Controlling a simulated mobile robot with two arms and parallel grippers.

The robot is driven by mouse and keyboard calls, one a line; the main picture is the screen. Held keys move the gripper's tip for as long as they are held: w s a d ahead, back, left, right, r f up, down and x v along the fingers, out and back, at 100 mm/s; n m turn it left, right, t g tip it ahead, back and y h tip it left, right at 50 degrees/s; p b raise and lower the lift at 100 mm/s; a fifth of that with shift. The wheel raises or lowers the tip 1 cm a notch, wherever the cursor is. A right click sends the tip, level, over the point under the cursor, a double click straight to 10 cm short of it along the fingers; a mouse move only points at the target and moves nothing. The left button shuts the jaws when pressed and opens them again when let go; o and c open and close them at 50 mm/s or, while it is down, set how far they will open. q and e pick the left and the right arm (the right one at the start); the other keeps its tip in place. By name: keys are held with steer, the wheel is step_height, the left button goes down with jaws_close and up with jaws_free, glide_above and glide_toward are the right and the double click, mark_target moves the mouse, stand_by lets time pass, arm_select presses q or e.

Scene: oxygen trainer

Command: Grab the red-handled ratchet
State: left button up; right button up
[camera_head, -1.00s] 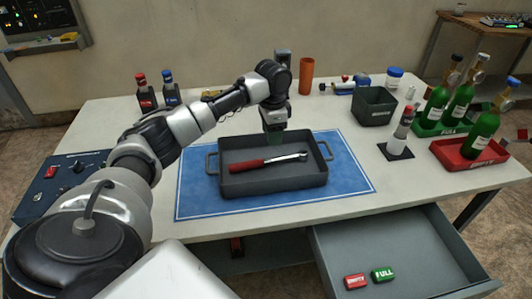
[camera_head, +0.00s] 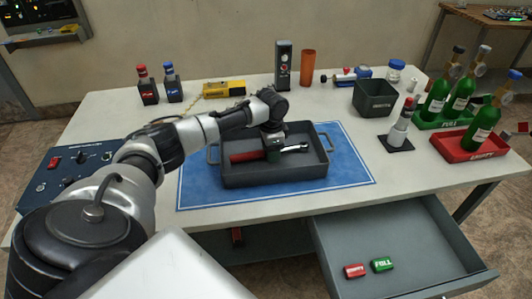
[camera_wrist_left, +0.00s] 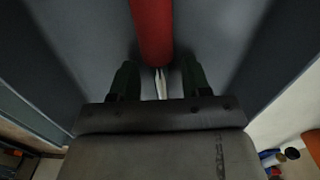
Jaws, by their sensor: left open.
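The red-handled ratchet (camera_head: 246,156) lies in a dark grey tray (camera_head: 275,179) on a blue mat. Its red handle points left and its metal head points right in the head view. My left gripper (camera_head: 274,147) is down in the tray over the middle of the ratchet and hides that part. In the left wrist view the two green fingers (camera_wrist_left: 156,80) stand apart, one on each side of the metal shaft (camera_wrist_left: 161,84), close to the end of the red handle (camera_wrist_left: 152,30). I see a gap between fingers and shaft. My right gripper is not in view.
The tray has raised walls and side handles. An open drawer (camera_head: 405,245) with a red and a green tag juts out in front. Green bottles (camera_head: 485,122) in racks, a dark bin (camera_head: 375,97) and a white-and-red device (camera_head: 400,128) stand to the right.

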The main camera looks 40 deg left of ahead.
arm_select(q)
steer(key=shift+c, duration=1)
jaws_close()
steer(key=shift+r, duration=0.2)
